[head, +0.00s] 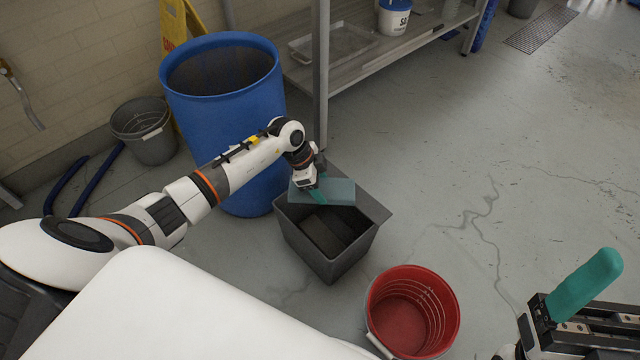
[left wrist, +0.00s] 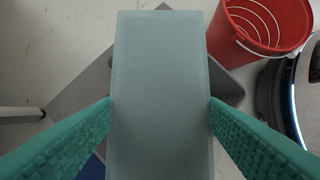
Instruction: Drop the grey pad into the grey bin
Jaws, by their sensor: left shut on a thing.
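The grey pad (head: 340,190) is a flat blue-grey slab, held above the far side of the grey bin (head: 333,267). My left gripper (head: 317,194) is shut on it, with teal fingers. In the left wrist view the pad (left wrist: 160,95) lies between both fingers and hides most of the bin (left wrist: 85,95) behind it. The grey bin is an open-topped square container on the floor, with a dark interior. My right gripper (head: 583,288) is at the lower right edge, partly cut off. One teal finger shows clearly, and I cannot tell its opening.
A red bucket (head: 447,310) stands right of the grey bin, nearer me. A large blue barrel (head: 230,115) stands behind it to the left, beside a metal shelf post (head: 320,75). A small grey bucket (head: 150,145) is farther left. The floor at right is clear.

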